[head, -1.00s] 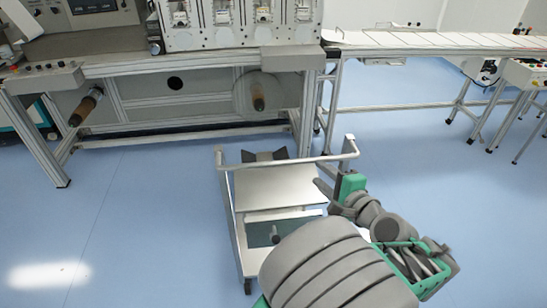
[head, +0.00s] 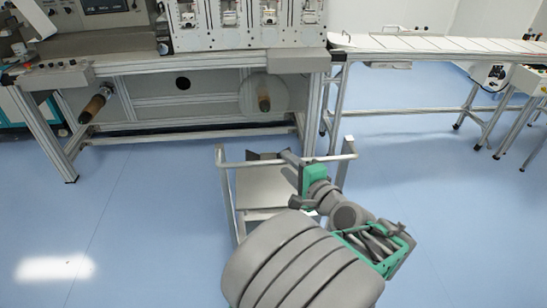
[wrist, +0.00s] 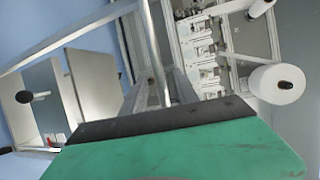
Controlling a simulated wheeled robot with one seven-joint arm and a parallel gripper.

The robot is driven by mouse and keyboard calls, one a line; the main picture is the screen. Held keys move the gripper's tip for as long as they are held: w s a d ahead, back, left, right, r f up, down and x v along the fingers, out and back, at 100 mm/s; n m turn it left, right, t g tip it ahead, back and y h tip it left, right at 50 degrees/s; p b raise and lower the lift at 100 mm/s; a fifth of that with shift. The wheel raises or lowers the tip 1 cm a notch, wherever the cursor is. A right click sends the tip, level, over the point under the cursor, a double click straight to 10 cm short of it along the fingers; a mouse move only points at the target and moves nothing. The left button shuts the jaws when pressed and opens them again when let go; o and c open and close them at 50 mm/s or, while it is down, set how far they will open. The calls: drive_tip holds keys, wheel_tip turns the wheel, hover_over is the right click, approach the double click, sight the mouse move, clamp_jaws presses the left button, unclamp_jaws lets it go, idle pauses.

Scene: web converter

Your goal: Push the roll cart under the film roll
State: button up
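The metal roll cart (head: 262,190) stands on the floor in front of the machine, with a push bar across its near top and a dark cradle (head: 262,156) at its far end. The film roll (head: 262,95) is a pale disc with a brown core on the machine's lower front, beyond the cart. A white roll (wrist: 272,84) shows at the right in the wrist view; I cannot tell if it is the same. My gripper (head: 289,157) is at the cart's push bar, apparently close to it. Contact and finger opening are unclear. The cart's shelves (wrist: 92,80) show in the wrist view.
The machine frame (head: 200,135) stands beyond the cart, with legs and a low crossbar. A brown core (head: 95,104) sticks out at its left. A conveyor table (head: 430,45) extends right. Blue floor is free on both sides of the cart.

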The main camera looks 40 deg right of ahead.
drive_tip(key=x, duration=0.5)
drive_tip(key=shift+w+f, duration=0.1)
drive_tip(key=shift+w, duration=0.3)
drive_tip(key=shift+c, duration=0.5)
clamp_jaws()
idle(0.5)
